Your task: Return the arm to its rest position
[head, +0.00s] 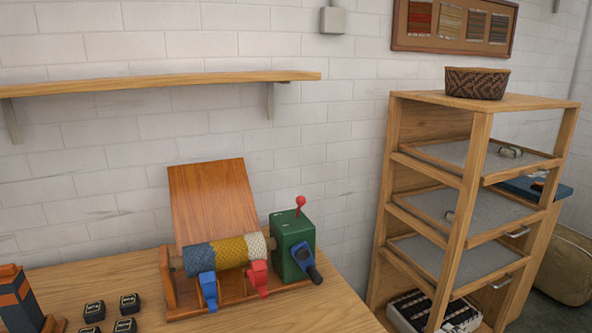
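Neither of my arms nor grippers shows in the head view. The wooden table (345,310) fills the lower left. On it stands a winding device with a wooden back board (213,205) and a roll (230,252) in blue-grey, yellow and cream bands. A green box (291,245) with a red-knobbed lever and a blue and black crank is at its right end. A blue piece (208,290) and a red piece (259,277) stand in front of the roll.
Several small black blocks (95,311) lie front left, beside a dark orange-striped object (20,303). A wooden rack (470,180) with grey trays stands right, a woven basket (477,84) on top. An empty shelf (160,82) is on the wall. A beige bag (568,265) sits far right.

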